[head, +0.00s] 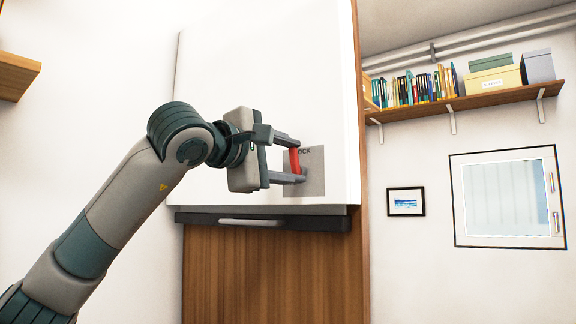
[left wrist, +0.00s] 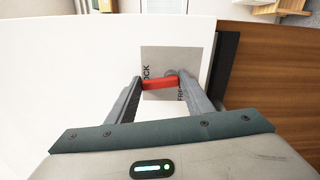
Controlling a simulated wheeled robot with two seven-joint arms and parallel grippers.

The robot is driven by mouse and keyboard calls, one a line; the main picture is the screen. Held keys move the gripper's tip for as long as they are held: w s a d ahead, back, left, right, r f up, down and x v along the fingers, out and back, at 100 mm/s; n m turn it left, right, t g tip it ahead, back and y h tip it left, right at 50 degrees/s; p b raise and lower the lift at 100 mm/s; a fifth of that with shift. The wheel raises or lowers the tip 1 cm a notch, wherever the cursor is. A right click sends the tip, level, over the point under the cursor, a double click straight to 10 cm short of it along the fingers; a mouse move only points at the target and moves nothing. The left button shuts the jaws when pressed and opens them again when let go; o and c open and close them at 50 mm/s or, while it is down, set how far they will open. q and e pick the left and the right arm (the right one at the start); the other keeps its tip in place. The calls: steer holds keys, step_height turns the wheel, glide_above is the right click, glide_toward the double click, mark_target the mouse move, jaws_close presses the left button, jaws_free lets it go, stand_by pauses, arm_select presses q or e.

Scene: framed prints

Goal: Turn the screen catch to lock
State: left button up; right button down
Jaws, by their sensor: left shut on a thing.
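The screen catch has a red handle (head: 295,162) in front of a grey label plate (head: 318,178) on a large white panel (head: 260,60). Part of a word, "OCK", shows on the plate. My left gripper (head: 298,163) has its two fingers around the red handle, one at each end. In the left wrist view the red handle (left wrist: 160,84) lies between the fingertips, across the grey plate (left wrist: 182,55); the lettering there is partly covered. My right gripper is in neither view.
A dark bar with a pale handle (head: 252,222) runs under the white panel, above a brown wood panel (head: 270,275). A shelf (head: 470,101) with books and boxes, a small framed picture (head: 406,201) and a window (head: 507,197) are on the right wall.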

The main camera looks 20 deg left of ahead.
arm_select(q)
steer(key=shift+d+m, duration=0.15)
steer(key=shift+m, duration=0.85)
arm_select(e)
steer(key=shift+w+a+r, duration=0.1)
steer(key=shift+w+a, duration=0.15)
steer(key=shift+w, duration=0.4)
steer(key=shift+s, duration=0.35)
arm_select(q)
steer(key=o, duration=1.1)
steer(key=shift+c, duration=0.2)
steer(key=shift+s, duration=0.1)
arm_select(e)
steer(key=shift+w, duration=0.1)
arm_select(q)
steer(key=shift+s+b, duration=0.2)
steer(key=shift+b, duration=0.1)
steer(key=b+v, duration=0.5)
steer(key=v, duration=1.2)
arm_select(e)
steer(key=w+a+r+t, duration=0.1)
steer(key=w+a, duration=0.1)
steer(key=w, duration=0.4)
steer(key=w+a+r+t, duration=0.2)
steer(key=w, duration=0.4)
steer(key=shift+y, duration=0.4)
